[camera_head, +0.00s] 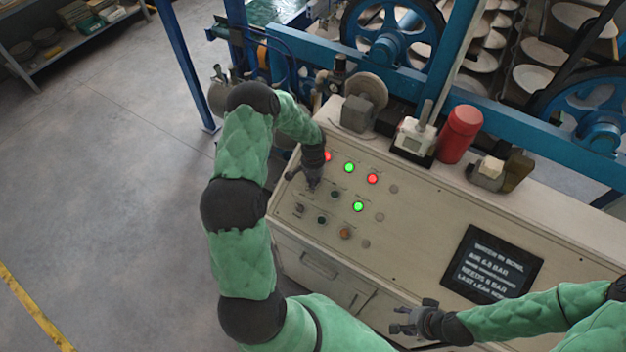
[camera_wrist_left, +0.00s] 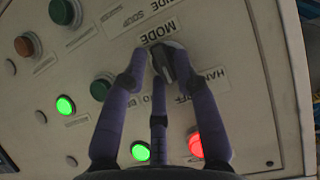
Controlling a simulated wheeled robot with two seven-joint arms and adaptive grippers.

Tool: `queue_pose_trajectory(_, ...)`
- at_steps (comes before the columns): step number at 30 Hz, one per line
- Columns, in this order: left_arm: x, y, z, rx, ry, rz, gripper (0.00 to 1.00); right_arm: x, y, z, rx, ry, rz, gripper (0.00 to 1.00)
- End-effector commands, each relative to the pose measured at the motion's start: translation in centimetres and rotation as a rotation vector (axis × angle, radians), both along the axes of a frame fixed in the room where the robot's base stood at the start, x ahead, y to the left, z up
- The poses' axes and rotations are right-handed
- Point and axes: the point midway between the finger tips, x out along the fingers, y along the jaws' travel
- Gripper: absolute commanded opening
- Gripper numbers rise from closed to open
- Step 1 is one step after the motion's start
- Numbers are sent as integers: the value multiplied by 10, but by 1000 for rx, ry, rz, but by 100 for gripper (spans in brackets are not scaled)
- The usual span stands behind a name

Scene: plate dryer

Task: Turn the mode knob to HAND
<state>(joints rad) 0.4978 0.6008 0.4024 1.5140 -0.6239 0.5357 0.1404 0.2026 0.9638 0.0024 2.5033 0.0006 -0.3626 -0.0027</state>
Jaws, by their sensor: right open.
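The mode knob (camera_wrist_left: 168,64) is a dark selector knob below an upside-down MODE label (camera_wrist_left: 160,32) in the left wrist view. HAND (camera_wrist_left: 208,78) and OFF labels show to its right and below; another label is partly hidden by a finger. My left gripper (camera_wrist_left: 160,62) has its fingertips around the knob, one on either side. Whether they press on it is unclear. In the head view my left gripper (camera_head: 303,181) is at the panel's left part, and it hides the knob. My right gripper (camera_head: 398,319) is open and empty at the cabinet's front edge.
The control panel (camera_head: 420,235) has several buttons and lit lamps, including a green lamp (camera_head: 358,206) and a red lamp (camera_head: 372,178) near my left gripper. A dark display (camera_head: 492,264) is at right. A red cylinder (camera_head: 460,133) and other parts stand along the back edge.

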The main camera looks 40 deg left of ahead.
Motion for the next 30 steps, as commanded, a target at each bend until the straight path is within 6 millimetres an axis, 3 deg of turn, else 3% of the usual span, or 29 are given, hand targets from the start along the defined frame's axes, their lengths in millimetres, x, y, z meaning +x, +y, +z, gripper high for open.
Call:
queue_pose_trajectory(2,-1,0,0,1,4,0,0,0,0,0,0,0,0,46)
queue_pose_trajectory(14,-3,2,-2,-21,7,39,0,0,0,-3,0,0,0,46)
queue_pose_trajectory(30,-5,6,-5,-223,-11,384,0,0,0,-30,0,0,0,46)
